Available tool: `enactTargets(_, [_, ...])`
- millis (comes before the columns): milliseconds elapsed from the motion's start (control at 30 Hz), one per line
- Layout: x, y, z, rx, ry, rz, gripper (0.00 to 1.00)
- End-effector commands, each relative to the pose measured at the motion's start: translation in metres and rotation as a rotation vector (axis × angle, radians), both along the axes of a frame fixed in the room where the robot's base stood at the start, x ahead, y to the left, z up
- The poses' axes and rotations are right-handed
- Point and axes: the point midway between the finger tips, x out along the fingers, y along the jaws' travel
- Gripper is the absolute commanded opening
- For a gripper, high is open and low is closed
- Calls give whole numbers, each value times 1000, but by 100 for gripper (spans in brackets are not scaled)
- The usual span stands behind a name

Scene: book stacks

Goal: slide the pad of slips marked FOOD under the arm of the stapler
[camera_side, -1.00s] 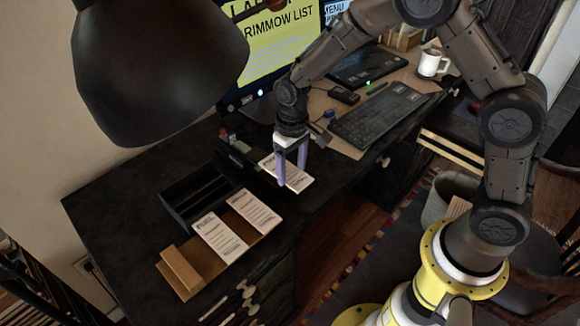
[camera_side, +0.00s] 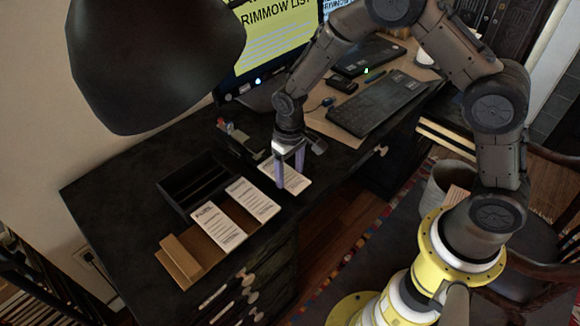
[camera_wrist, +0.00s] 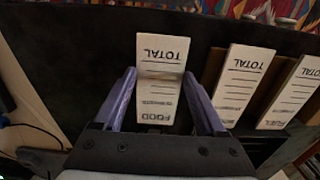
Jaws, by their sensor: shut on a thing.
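The FOOD pad (camera_wrist: 160,85) is a white pad of printed slips. In the side view (camera_side: 298,181) it lies near the desk's front edge, right of the other pads. My gripper (camera_side: 290,186) points down with two purple fingers. In the wrist view my gripper (camera_wrist: 160,92) is shut on the pad, one finger along each long side. The stapler (camera_side: 240,140) is dark with a small red part and stands behind and left of the pad, apart from it. The space under its arm is too small to make out.
A brown holder (camera_side: 180,262) carries two more pads, one marked FUEL (camera_wrist: 292,92) and a middle one (camera_wrist: 243,86). A black divided tray (camera_side: 172,196) stands behind it. A lamp shade (camera_side: 155,60) hangs at the upper left. A keyboard (camera_side: 378,104) lies right. The desk's left part is clear.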

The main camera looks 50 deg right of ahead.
Motion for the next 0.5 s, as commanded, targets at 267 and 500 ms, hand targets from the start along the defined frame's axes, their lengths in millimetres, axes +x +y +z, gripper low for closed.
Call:
enactTargets(267, [17,0,0,0,-3,0,22])
enactTargets(500, [30,0,0,0,-4,0,22])
